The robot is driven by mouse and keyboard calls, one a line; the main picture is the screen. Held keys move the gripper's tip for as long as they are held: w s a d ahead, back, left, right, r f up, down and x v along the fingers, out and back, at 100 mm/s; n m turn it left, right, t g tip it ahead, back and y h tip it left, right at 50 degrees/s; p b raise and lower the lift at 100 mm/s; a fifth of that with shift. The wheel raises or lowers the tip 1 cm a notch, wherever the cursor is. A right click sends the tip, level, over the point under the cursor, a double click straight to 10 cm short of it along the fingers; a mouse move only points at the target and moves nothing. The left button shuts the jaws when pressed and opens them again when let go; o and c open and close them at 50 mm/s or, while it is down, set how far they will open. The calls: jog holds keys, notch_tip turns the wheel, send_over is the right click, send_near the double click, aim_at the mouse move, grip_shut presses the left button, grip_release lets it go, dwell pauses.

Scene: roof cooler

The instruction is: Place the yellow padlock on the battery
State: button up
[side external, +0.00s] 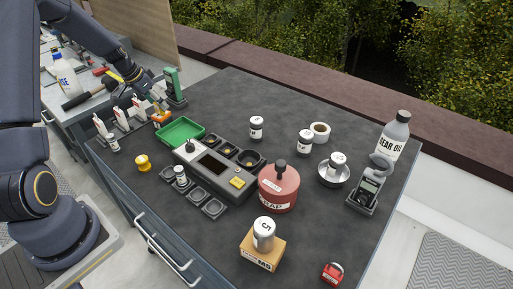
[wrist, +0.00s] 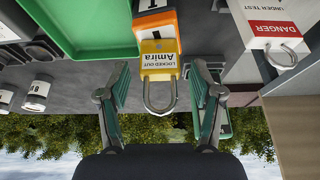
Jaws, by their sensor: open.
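The yellow padlock (wrist: 159,65) has a white label reading "LOCKED OUT Amira" and a grey shackle. In the wrist view it shows between the two fingers of my gripper (wrist: 159,74). The fingers are apart, with a visible gap on each side of the padlock. An orange-edged block (wrist: 155,23) with a white label lies right beside the padlock's body. In the side view my gripper (side external: 148,92) is at the left end of the table, by a small orange-yellow item (side external: 161,117) partly hidden by it. I cannot tell which object is the battery.
A green tray (side external: 180,132) lies close by, and a green device (side external: 174,84) stands behind the gripper. White-tagged items (side external: 104,131) stand in a row to the left. A grey console (side external: 213,169), red pot (side external: 279,187) and "MS" box (side external: 262,249) occupy the middle. A red padlock (side external: 332,273) lies front right.

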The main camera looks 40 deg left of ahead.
jog(key=v, duration=1)
jog(key=s+d+r, duration=0.1)
jog(key=d+r, duration=0.7)
jog(key=d, duration=0.5)
jog(key=s+d+r+t, duration=0.1)
jog(key=s+d+r, duration=0.2)
jog(key=s+d, duration=1.3)
jog(key=shift+d, duration=0.5)
